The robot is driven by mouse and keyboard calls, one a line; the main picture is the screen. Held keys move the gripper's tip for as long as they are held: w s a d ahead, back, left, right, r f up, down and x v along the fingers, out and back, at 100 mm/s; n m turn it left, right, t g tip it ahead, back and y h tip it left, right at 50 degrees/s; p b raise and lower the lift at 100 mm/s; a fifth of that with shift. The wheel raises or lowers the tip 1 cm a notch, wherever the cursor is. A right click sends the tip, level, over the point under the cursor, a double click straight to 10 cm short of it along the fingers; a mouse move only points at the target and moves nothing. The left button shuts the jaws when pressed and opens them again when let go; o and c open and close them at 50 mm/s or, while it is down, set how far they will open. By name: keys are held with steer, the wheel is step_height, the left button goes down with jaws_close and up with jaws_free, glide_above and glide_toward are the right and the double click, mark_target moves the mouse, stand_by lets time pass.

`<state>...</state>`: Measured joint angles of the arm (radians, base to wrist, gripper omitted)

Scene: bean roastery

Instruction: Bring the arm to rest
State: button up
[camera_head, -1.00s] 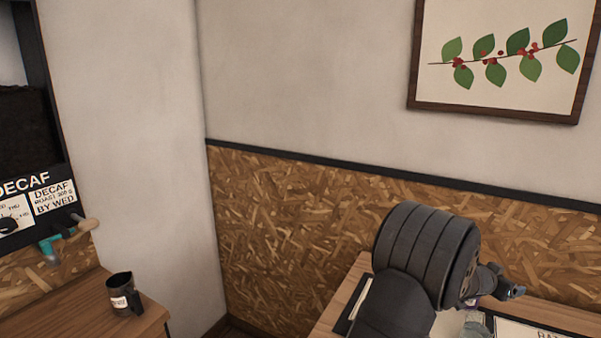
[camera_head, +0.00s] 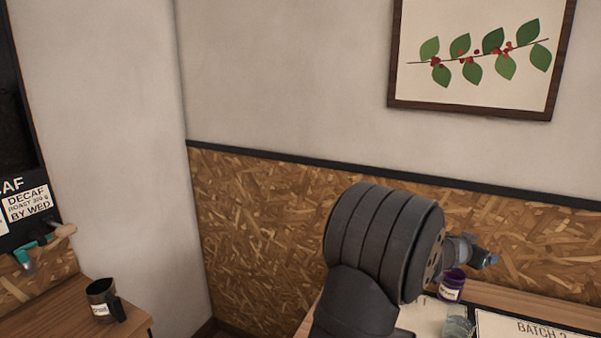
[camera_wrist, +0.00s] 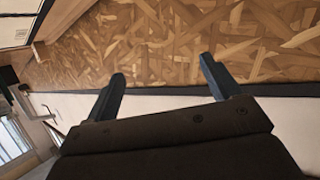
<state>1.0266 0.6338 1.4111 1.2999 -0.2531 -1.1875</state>
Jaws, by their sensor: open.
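My gripper (camera_wrist: 162,82) is open in the wrist view, its two dark fingers apart with nothing between them. Behind the fingers is the chipboard wall panel (camera_wrist: 165,45). In the head view my dark arm rises at the lower right. The gripper's end (camera_head: 485,259) shows small beyond the arm, raised above the right-hand table and in front of the chipboard.
A purple jar (camera_head: 451,286), a clear glass vessel (camera_head: 458,326) and a sheet marked "BATCH 2" (camera_head: 540,328) are on the right table near my arm. A dark mug (camera_head: 102,300) stands on the left wooden counter (camera_head: 45,318). A framed picture (camera_head: 482,55) hangs above.

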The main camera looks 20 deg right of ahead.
steer(key=w+a+n+t+y, duration=0.1)
steer(key=w+a+n+t, duration=0.2)
steer(key=w+a, duration=0.9)
steer(key=w, duration=0.3)
steer(key=shift+a+y, duration=0.3)
steer(key=shift+a, duration=0.1)
steer(key=shift+w, duration=0.1)
